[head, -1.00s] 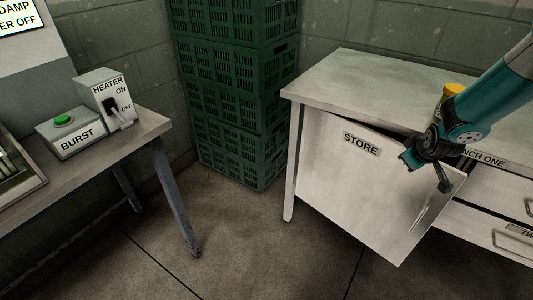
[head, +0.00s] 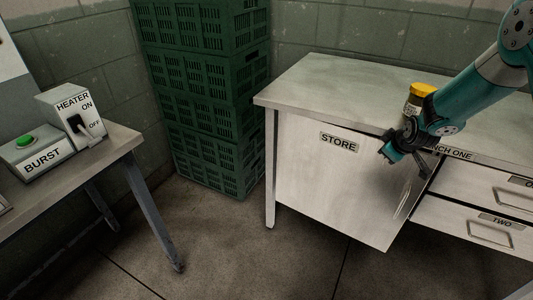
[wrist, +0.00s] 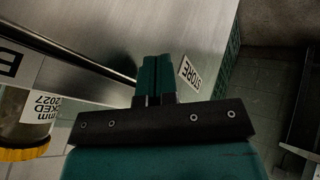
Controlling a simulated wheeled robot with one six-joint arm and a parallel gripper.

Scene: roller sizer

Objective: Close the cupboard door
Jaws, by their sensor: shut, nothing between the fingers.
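The cupboard door (head: 335,185), a pale panel labelled STORE, hangs under the bench top in the head view. It stands slightly ajar, its right side out from the cabinet, with a dark gap along its top edge. A handle shows near its right edge. The door's label side also shows in the wrist view (wrist: 215,65). My gripper (head: 388,156) is shut and empty at the door's upper right. Its closed fingers (wrist: 154,68) point along the door in the wrist view. I cannot tell whether they touch it.
A yellow-lidded jar (head: 420,97) stands on the bench top (head: 340,85) behind my gripper. Drawers (head: 490,230) are to the right of the door. Green crates (head: 210,100) are stacked at the left. A table with a heater switch (head: 70,115) stands far left. The floor between is clear.

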